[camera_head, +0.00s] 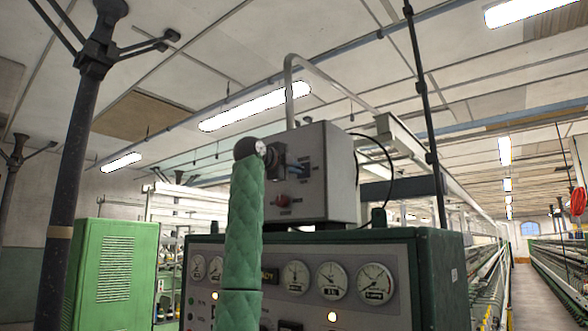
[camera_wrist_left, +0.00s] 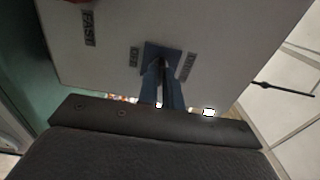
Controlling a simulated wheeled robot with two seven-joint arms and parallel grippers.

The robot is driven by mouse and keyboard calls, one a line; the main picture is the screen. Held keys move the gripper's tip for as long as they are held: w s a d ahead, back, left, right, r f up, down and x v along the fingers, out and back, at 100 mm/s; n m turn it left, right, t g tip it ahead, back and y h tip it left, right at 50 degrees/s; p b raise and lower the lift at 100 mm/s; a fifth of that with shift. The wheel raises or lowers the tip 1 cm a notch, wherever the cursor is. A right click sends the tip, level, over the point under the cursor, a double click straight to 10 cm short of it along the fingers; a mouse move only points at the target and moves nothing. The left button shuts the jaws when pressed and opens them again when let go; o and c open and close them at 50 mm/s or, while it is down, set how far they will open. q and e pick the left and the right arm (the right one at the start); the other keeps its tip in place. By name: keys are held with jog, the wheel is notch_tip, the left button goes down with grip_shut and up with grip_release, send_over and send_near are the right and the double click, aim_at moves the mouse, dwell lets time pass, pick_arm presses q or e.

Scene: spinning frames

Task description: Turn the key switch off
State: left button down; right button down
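The key switch shows in the left wrist view as a dark key on a square blue-grey plate (camera_wrist_left: 160,53), with a small label on either side. It is on the grey control box (camera_head: 335,180), which stands on the green machine cabinet. My left arm rises in front of the box in its green sleeve. My left gripper (camera_head: 296,168) reaches the box face, its blue fingers largely hidden in the head view. In the left wrist view the two fingers (camera_wrist_left: 162,82) come close together at the key and appear shut on it. The key's angle is hard to read. My right gripper is out of view.
A red knob (camera_head: 283,200) sits on the box face below the switch. Dial gauges (camera_head: 330,280) line the green cabinet (camera_head: 437,270). A dark pole (camera_head: 424,110) rises behind the box. A green locker (camera_head: 110,275) and a column (camera_head: 75,170) stand at the left.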

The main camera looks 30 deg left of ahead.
pick_arm(q)
jog(key=shift+n, duration=0.3)
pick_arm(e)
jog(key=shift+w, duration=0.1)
pick_arm(q)
jog(key=n+b, duration=0.6)
jog(key=n, duration=1.1)
jog(key=shift+n, duration=0.3)
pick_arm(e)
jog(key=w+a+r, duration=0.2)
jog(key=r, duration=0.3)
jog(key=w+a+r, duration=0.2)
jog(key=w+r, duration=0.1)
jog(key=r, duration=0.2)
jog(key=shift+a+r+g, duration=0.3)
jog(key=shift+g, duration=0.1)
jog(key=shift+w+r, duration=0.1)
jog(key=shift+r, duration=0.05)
pick_arm(q)
jog(key=c, duration=1.6)
grip_release()
jog(key=shift+w, duration=0.1)
jog(key=shift+o, duration=0.2)
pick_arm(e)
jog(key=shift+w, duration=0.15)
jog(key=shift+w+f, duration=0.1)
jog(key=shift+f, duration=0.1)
